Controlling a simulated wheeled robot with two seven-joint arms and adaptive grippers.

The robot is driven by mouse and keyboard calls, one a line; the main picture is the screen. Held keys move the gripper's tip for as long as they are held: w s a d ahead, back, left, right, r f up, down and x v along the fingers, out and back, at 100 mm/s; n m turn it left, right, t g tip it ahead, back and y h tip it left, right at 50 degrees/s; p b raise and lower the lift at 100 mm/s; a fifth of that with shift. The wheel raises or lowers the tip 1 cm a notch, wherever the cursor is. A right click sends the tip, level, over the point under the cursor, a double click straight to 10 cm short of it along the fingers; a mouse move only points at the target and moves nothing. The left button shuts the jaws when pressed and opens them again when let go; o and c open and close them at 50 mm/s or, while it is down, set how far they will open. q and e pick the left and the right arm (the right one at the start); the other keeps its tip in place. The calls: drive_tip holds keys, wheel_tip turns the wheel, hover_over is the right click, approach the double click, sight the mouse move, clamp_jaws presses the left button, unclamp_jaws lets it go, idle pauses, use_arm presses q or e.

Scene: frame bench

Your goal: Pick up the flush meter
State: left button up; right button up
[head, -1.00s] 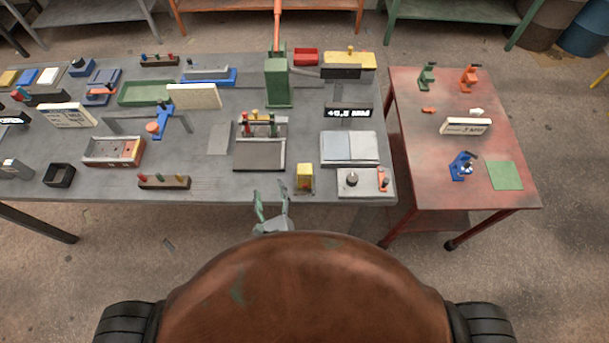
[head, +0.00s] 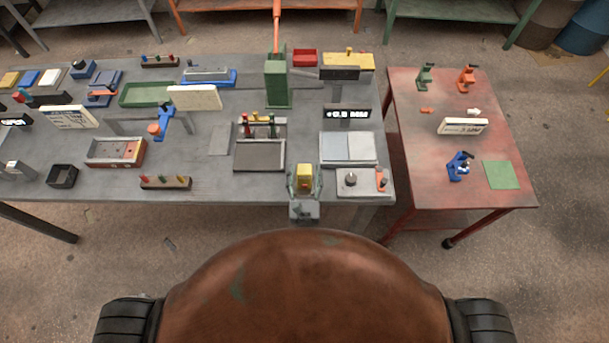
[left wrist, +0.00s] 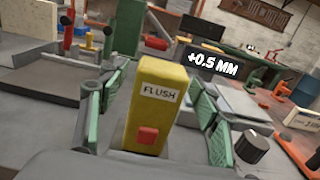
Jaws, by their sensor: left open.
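The flush meter (head: 304,176) is a small upright yellow block near the front edge of the grey bench. In the left wrist view the flush meter (left wrist: 157,105) shows a white FLUSH label and a red button on its near face. My left gripper (head: 305,186) is open at it, with one green-padded finger on each side. In the left wrist view the fingers of the left gripper (left wrist: 160,118) stand left and right of the block, with a gap visible on the right. The block's base is partly hidden. My right gripper is not in view.
A plate with a dark knob (head: 351,180) stands close right of the meter. A dark tray (head: 259,156) lies behind it to the left, and a pale two-part panel (head: 348,147) behind to the right. A display reading +0.5 MM (left wrist: 212,64) stands behind. A red table (head: 425,185) is at right.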

sight(304, 170)
use_arm(q)
drive_tip(key=c, duration=1.4)
drive_tip(key=shift+o, duration=0.2)
drive_tip(key=shift+r, duration=0.1)
drive_tip(key=shift+r+p, duration=0.5)
drive_tip(key=r+p, duration=0.3)
drive_tip(key=shift+s, duration=0.25)
drive_tip(key=s+r+p, duration=0.8)
drive_tip(key=s+r, duration=0.1)
drive_tip(key=s, duration=0.4)
drive_tip(key=shift+s+p, duration=0.25)
drive_tip(key=shift+p, duration=0.05)
drive_tip(key=shift+f, duration=0.1)
